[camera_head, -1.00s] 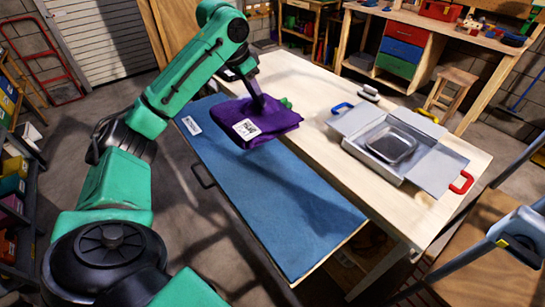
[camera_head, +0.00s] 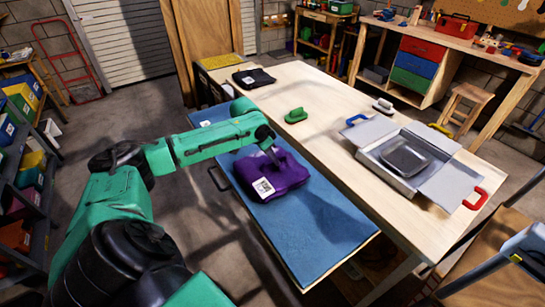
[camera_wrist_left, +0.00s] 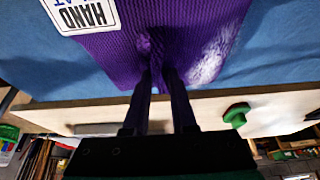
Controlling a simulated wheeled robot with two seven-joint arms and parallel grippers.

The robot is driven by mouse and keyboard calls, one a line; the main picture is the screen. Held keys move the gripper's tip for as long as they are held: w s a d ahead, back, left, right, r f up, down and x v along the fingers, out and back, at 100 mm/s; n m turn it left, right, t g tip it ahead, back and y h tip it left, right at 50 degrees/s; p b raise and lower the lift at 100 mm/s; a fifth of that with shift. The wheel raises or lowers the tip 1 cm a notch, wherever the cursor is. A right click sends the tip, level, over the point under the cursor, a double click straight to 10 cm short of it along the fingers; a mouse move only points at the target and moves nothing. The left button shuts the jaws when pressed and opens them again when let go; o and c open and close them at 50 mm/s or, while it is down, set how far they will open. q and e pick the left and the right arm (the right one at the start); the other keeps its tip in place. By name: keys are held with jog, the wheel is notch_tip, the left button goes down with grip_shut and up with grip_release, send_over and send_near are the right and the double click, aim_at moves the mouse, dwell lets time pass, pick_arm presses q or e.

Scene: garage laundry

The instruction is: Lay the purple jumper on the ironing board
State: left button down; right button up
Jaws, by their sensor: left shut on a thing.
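The purple jumper (camera_head: 275,173) is folded, with a white label, and is over the middle of the blue ironing board (camera_head: 310,240). My left gripper (camera_head: 273,156) is shut on the jumper's upper side. In the left wrist view the fingers (camera_wrist_left: 157,78) pinch the purple cloth (camera_wrist_left: 110,65), with the blue board (camera_wrist_left: 275,50) behind it. I cannot tell whether the jumper's underside touches the board. My right gripper is not in view.
Beside the board, the pale wooden table (camera_head: 330,125) holds a green-handled thing (camera_head: 296,115), a dark folded cloth (camera_head: 254,77) and an open grey case (camera_head: 405,155). Shelves (camera_head: 25,170) stand at the left. The board's near end is clear.

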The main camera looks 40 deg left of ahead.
pick_arm(q)
jog(key=c, duration=0.7)
grip_release()
jog(key=shift+r, duration=0.1)
jog(key=shift+s+r, duration=0.15)
jog(key=shift+r, duration=0.05)
jog(key=b+v, duration=0.1)
jog(key=v, duration=1)
jog(key=shift+s+r, duration=0.15)
jog(key=shift+r, duration=0.1)
